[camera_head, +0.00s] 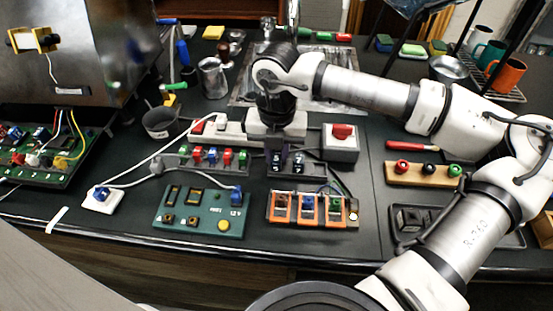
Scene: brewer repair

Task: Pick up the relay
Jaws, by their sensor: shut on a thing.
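My gripper (286,150) points down over the middle of the dark bench, behind the orange terminal block. Its jaws are shut on a small dark block with white marks (277,162), which appears to be the relay. A similar dark piece with white marks (298,162) shows just right of it. The fingertips blend into these dark shapes, and I cannot tell whether the held block touches what is below. A black block (409,218) lies in a black tray at the right.
A green board (200,210) and an orange terminal block (308,210) lie in front of my gripper. A grey box with a red switch (341,143) stands close at its right. Coloured connectors (212,156) and white cables are at its left. Mugs (507,74) stand at the back right.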

